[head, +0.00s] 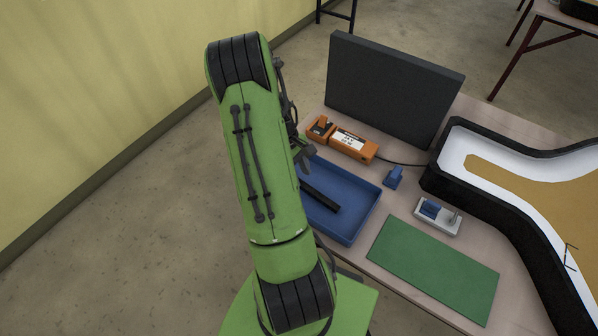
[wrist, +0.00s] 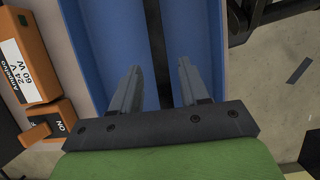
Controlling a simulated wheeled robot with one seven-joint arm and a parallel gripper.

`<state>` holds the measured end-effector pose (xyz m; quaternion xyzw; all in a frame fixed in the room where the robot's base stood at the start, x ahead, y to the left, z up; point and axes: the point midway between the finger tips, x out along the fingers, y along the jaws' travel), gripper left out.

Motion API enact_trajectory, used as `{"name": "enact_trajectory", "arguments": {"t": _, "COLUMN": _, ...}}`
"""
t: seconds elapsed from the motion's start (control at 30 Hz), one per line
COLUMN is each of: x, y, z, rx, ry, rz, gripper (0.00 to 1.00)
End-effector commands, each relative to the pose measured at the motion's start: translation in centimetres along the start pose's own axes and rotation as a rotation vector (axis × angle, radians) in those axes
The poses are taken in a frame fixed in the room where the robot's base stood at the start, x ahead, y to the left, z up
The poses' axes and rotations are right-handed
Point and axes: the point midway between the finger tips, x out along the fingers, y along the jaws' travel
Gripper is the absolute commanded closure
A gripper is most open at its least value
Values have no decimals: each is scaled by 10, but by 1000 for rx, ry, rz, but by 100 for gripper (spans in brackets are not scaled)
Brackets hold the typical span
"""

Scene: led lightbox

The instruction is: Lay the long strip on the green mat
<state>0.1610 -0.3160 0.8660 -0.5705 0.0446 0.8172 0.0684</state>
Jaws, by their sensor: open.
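The long strip is black and lies in the blue tray (head: 357,226). Its near end (head: 320,196) shows in the head view, the rest being hidden behind my arm. In the wrist view the strip (wrist: 156,50) runs up and down the picture, in line with the gap between my fingers. My gripper (wrist: 160,75) is open over the tray, with nothing held. In the head view it is mostly hidden by my arm. The green mat (head: 433,268) lies flat and bare on the table, to the right of the tray.
An orange 24 V 60 W power unit (head: 352,144) with a cable sits behind the tray, before an upright dark panel (head: 390,90). A blue block (head: 393,177) and a white-and-blue device (head: 437,216) stand near the mat. A black-walled lightbox (head: 490,190) fills the right.

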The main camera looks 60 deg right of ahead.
Motion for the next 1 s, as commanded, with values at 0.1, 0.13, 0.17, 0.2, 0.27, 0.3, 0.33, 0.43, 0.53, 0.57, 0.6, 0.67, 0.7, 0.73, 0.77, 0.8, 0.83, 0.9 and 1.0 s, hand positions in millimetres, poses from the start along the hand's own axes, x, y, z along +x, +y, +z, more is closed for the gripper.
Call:
{"name": "enact_trajectory", "arguments": {"t": 0.1, "x": -26, "y": 1, "z": 3, "rx": 0, "ry": 5, "rz": 6, "gripper": 55}}
{"name": "enact_trajectory", "arguments": {"t": 0.13, "x": -34, "y": 1, "z": 3, "rx": 0, "ry": 4, "rz": 5, "gripper": 55}}
{"name": "enact_trajectory", "arguments": {"t": 0.17, "x": -43, "y": 1, "z": 3, "rx": 1, "ry": 5, "rz": 6, "gripper": 55}}
{"name": "enact_trajectory", "arguments": {"t": 0.2, "x": -55, "y": 1, "z": 3, "rx": 0, "ry": 5, "rz": 6, "gripper": 55}}
{"name": "enact_trajectory", "arguments": {"t": 0.27, "x": -72, "y": 1, "z": 3, "rx": 0, "ry": 5, "rz": 6, "gripper": 55}}
{"name": "enact_trajectory", "arguments": {"t": 0.3, "x": -83, "y": 1, "z": 3, "rx": -1, "ry": 5, "rz": 5, "gripper": 55}}
{"name": "enact_trajectory", "arguments": {"t": 0.33, "x": -91, "y": 1, "z": 3, "rx": -1, "ry": 4, "rz": 5, "gripper": 55}}
{"name": "enact_trajectory", "arguments": {"t": 0.43, "x": -112, "y": 0, "z": 3, "rx": -1, "ry": 3, "rz": 3, "gripper": 55}}
{"name": "enact_trajectory", "arguments": {"t": 0.53, "x": -124, "y": 0, "z": 3, "rx": -1, "ry": 2, "rz": 2, "gripper": 55}}
{"name": "enact_trajectory", "arguments": {"t": 0.57, "x": -126, "y": 0, "z": 3, "rx": 0, "ry": 1, "rz": 1, "gripper": 55}}
{"name": "enact_trajectory", "arguments": {"t": 0.6, "x": -128, "y": 0, "z": 3, "rx": 0, "ry": 1, "rz": 1, "gripper": 55}}
{"name": "enact_trajectory", "arguments": {"t": 0.67, "x": -130, "y": 0, "z": 3, "rx": 1, "ry": 1, "rz": 1, "gripper": 55}}
{"name": "enact_trajectory", "arguments": {"t": 0.7, "x": -130, "y": 0, "z": 3, "rx": 1, "ry": 1, "rz": 0, "gripper": 55}}
{"name": "enact_trajectory", "arguments": {"t": 0.73, "x": -129, "y": 0, "z": 3, "rx": 1, "ry": 0, "rz": 0, "gripper": 55}}
{"name": "enact_trajectory", "arguments": {"t": 0.77, "x": -129, "y": 0, "z": 3, "rx": 1, "ry": 0, "rz": 0, "gripper": 55}}
{"name": "enact_trajectory", "arguments": {"t": 0.8, "x": -130, "y": -1, "z": 3, "rx": 0, "ry": 3, "rz": 1, "gripper": 55}}
{"name": "enact_trajectory", "arguments": {"t": 0.83, "x": -133, "y": -3, "z": 2, "rx": -1, "ry": 9, "rz": 4, "gripper": 55}}
{"name": "enact_trajectory", "arguments": {"t": 0.9, "x": -148, "y": -16, "z": -2, "rx": -5, "ry": 45, "rz": 19, "gripper": 55}}
{"name": "enact_trajectory", "arguments": {"t": 1.0, "x": -188, "y": -59, "z": -6, "rx": -14, "ry": 152, "rz": 54, "gripper": 55}}
